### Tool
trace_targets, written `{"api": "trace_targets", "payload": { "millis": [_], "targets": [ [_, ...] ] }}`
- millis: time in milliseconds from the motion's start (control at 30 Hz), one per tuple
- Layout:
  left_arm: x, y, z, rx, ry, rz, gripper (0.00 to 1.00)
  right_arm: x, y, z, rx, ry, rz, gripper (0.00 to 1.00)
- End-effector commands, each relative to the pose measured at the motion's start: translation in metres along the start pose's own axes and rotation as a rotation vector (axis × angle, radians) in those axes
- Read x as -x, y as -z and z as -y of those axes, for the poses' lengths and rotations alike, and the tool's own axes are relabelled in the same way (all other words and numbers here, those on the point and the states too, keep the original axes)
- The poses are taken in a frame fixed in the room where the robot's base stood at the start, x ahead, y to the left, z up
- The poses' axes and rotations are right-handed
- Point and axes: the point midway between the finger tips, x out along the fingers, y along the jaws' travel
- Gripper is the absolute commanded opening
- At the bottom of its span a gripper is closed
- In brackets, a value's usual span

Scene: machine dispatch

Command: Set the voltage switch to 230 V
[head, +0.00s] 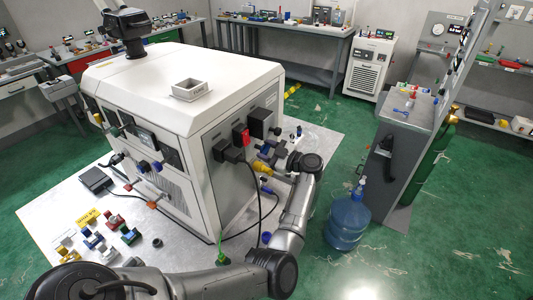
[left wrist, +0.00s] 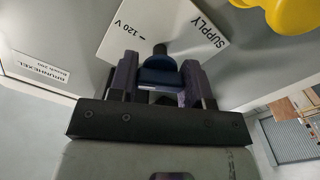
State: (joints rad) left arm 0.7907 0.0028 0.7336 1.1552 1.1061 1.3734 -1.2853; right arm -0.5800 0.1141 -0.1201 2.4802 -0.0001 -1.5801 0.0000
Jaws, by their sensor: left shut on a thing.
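The voltage switch is a dark blue knob (left wrist: 158,72) in the left wrist view, in front of a white label plate (left wrist: 185,22). The plate reads "SUPPLY" and "120 V"; no 230 V mark is visible. My left gripper (left wrist: 158,82) is shut on the knob, with one finger on each side of it. In the head view my left gripper (head: 268,152) is at the right side face of the white machine (head: 190,75). The knob is hard to make out there. Which mark the knob points to is not clear. My right gripper is not in view.
A yellow connector (head: 263,167) is close beside the gripper. Black plugs (head: 228,152) with a cable and a red switch (head: 240,136) are on the same face. A blue water jug (head: 346,222) and a grey cabinet (head: 395,160) stand to the right. Green floor between is clear.

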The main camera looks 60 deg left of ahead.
Motion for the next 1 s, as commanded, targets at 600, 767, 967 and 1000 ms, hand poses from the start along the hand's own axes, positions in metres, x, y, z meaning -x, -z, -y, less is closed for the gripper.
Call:
{"api": "trace_targets", "payload": {
  "millis": [600,767,967,1000],
  "targets": [
    [0.001,-0.004,0.002,0.586,0.001,0.001,0.21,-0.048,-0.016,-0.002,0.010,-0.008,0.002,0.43],
    [0.001,-0.004,0.002,0.730,0.000,0.001,0.21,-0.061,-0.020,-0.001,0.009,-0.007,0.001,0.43],
    [0.001,-0.003,0.002,0.882,0.000,0.000,0.21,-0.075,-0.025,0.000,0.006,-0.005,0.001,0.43],
    [0.001,-0.003,0.002,0.908,0.000,0.000,0.21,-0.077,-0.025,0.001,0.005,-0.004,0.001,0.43]
  ]
}}
